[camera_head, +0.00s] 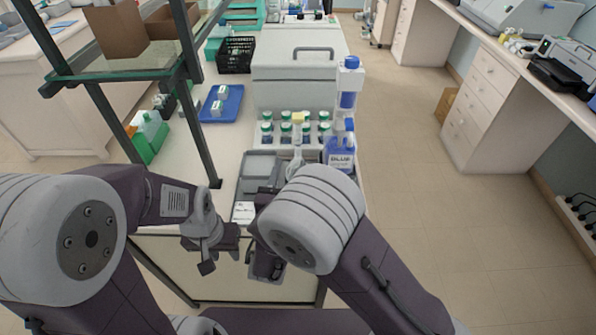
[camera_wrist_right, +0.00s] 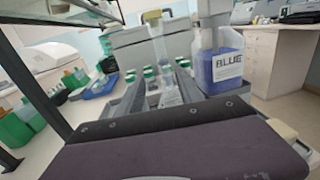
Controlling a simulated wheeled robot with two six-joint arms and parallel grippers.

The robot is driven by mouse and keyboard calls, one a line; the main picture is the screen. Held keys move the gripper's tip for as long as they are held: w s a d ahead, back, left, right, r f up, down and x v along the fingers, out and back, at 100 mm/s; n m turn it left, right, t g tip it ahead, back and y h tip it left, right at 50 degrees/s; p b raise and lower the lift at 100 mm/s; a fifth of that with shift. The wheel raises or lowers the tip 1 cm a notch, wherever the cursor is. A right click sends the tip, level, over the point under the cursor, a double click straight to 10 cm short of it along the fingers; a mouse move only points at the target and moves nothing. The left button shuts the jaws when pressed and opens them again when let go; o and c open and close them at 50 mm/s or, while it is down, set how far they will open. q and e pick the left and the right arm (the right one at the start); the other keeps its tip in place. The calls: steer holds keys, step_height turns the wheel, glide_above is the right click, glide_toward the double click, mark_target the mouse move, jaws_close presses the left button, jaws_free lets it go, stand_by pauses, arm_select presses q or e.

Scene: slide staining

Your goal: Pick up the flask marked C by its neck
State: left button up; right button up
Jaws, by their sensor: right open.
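A clear conical flask with a narrow neck (camera_wrist_right: 168,86) stands ahead of my right gripper in the right wrist view. In the head view a clear glass shape, likely this flask (camera_head: 297,157), is partly hidden behind my right arm. I cannot read a letter C on it. My right gripper (camera_head: 266,264) is open, low at the near end of the bench in the head view, and nothing shows in it. My left gripper (camera_head: 222,247) hangs just left of it, and its finger gap is unclear.
A blue-labelled bottle (camera_head: 340,153) stands right of the flask. A rack of green-capped bottles (camera_head: 285,128) is behind it. A grey tray (camera_head: 261,166) and a white card (camera_head: 244,211) lie to its left. A shelf post (camera_head: 200,135) rises at the bench's left.

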mark_target(297, 148)
steer(key=w, duration=0.3)
steer(key=shift+w+d, duration=0.15)
steer(key=shift+d, duration=0.2)
steer(key=shift+w+d+r+p, duration=0.1)
steer(key=shift+w+d+p, duration=0.1)
steer(key=shift+w+p, duration=0.3)
steer(key=w, duration=0.2)
steer(key=w+d, duration=0.1)
steer(key=w, duration=0.1)
steer(key=shift+w+p, duration=0.35)
steer(key=shift+w, duration=0.05)
steer(key=shift+s, duration=0.1)
jaws_close()
